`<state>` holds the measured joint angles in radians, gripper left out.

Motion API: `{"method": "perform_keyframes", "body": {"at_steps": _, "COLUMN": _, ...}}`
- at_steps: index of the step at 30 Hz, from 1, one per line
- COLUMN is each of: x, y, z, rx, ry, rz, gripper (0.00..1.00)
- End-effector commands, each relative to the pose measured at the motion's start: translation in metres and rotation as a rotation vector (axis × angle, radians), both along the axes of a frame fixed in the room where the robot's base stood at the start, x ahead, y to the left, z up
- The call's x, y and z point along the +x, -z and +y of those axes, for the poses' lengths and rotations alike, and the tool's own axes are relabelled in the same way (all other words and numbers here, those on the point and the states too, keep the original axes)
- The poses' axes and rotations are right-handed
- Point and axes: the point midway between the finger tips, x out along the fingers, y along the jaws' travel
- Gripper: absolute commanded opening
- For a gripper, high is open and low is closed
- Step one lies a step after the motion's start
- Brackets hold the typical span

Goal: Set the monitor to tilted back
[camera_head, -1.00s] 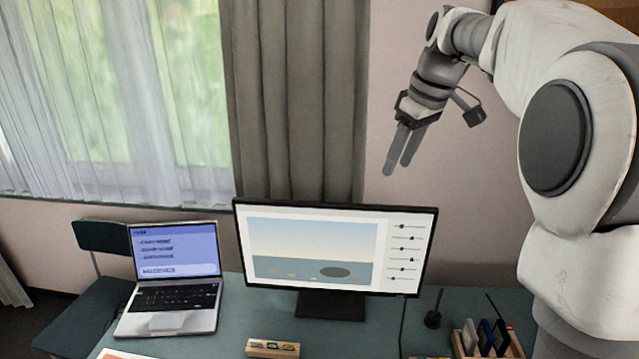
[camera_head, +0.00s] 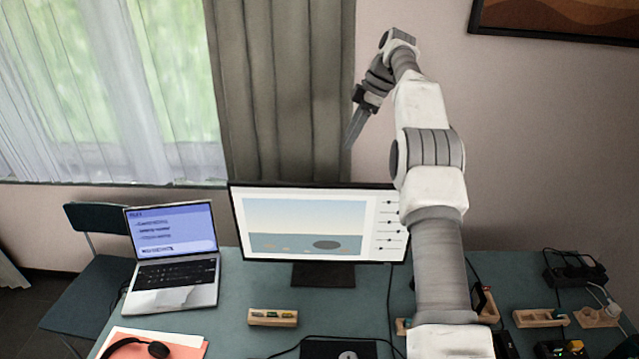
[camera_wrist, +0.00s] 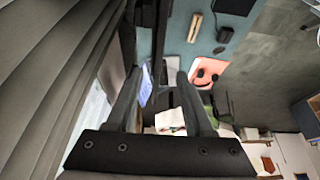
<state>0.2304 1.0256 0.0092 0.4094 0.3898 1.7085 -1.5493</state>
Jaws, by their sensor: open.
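The monitor (camera_head: 310,222) stands on its dark foot (camera_head: 322,274) near the back of the teal table, its lit screen facing me. It looks roughly upright; its exact tilt is hard to tell. My arm hides part of its right edge. My gripper (camera_head: 349,148) is above the monitor's top edge, apart from it, with the fingers pointing down and left. In the wrist view my gripper (camera_wrist: 160,85) is open, with a gap between its two fingers. Dark narrow edges, probably the monitor's, run down near the fingers there.
A laptop (camera_head: 170,258) stands open at the left, beside a chair (camera_head: 90,265). A wooden holder (camera_head: 273,317) and headphones (camera_head: 135,347) lie in front. Wooden trays (camera_head: 540,317) and a power strip (camera_head: 575,268) are at the right. A curtain (camera_head: 285,95) hangs behind.

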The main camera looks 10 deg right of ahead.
Motion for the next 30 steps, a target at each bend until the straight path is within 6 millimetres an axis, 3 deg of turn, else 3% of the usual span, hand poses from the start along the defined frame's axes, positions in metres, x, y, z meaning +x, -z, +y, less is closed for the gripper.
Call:
{"method": "perform_keyframes", "body": {"at_steps": 8, "x": 0.002, "y": 0.037, "z": 0.015, "rx": 0.000, "ry": 0.001, "rz": 0.004, "gripper": 0.53}}
{"method": "perform_keyframes", "body": {"at_steps": 24, "x": 0.010, "y": 0.133, "z": 0.055, "rx": -0.001, "ry": 0.001, "rz": 0.003, "gripper": 0.53}}
{"method": "perform_keyframes", "body": {"at_steps": 30, "x": 0.012, "y": 0.153, "z": 0.063, "rx": -0.001, "ry": 0.002, "rz": 0.002, "gripper": 0.53}}
